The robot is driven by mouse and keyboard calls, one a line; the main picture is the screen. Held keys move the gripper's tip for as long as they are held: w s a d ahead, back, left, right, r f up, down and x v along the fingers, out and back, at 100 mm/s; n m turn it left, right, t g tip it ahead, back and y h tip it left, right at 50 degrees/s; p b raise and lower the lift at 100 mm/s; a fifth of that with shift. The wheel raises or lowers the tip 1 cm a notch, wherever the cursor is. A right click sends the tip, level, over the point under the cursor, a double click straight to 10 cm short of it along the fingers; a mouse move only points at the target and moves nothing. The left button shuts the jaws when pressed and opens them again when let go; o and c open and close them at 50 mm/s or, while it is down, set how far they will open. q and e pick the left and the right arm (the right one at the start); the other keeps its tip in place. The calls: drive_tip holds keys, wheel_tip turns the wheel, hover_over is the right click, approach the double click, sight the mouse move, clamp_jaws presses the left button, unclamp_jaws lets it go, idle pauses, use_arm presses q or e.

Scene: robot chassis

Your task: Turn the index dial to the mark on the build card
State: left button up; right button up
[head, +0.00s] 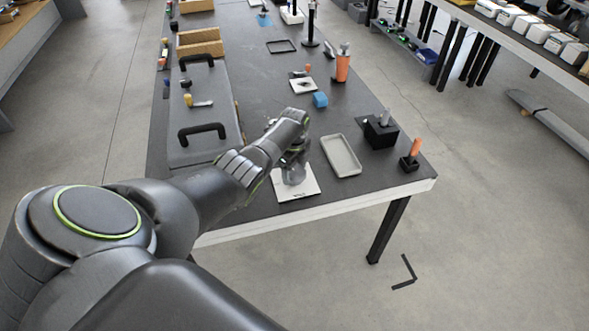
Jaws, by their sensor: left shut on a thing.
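My left gripper (291,171) points down over a white square plate (308,187) near the table's front edge. It is shut on a grey, rounded part on that plate, which looks like the index dial; the fingers and wrist hide most of it. Small dark marking shows at the plate's front edge, too small to read. A second white square (302,88) with a dark mark lies farther back; I cannot tell whether it is the build card. My right gripper is out of view.
A grey tray (341,156), a black block (380,134) and an orange-handled tool in a holder (410,158) stand to the right. A grey panel with black handles (202,132) lies left.

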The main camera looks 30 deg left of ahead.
sight(295, 172)
use_arm(q)
drive_tip(key=o, duration=1)
drive_tip(key=shift+r, duration=0.5)
wheel_tip(295, 172, up, 16)
drive_tip(key=shift+r+b, duration=0.25)
drive_tip(key=shift+b, duration=0.05)
